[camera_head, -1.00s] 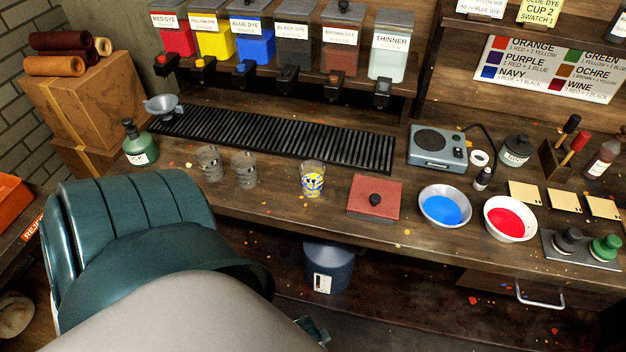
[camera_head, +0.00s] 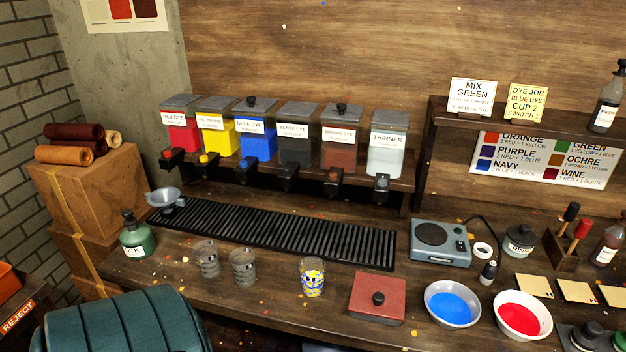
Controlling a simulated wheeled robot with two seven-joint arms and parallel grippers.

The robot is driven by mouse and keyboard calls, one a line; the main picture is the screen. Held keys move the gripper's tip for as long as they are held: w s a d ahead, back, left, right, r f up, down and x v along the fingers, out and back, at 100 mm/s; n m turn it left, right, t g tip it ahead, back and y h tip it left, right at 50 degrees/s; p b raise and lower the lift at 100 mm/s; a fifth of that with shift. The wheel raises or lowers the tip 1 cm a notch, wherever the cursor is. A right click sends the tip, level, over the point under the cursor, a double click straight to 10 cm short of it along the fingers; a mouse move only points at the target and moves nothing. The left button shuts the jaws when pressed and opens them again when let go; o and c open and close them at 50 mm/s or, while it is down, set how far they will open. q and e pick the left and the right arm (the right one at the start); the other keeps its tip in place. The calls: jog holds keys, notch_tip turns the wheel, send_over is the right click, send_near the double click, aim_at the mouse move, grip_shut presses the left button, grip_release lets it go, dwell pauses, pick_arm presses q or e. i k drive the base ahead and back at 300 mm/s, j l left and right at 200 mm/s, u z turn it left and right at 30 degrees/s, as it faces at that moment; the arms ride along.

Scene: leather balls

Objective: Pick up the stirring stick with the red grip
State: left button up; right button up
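The stirring stick with the red grip (camera_head: 582,229) stands tilted in a dark wooden holder (camera_head: 562,252) at the right of the bench. Its lower part is hidden in the holder. A second stick with a black grip (camera_head: 571,212) stands in the same holder, just behind and to the left. Neither of my grippers shows in the head view, so nothing is seen touching the sticks.
A brown bottle (camera_head: 605,246) stands close to the right of the holder, and a dark lidded jar (camera_head: 519,241) to its left. A shelf (camera_head: 455,108) overhangs behind.

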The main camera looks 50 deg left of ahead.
aim_at(584, 224)
jog(key=u, duration=1.65)
jog(key=i+l, duration=0.2)
jog(key=i, duration=0.35)
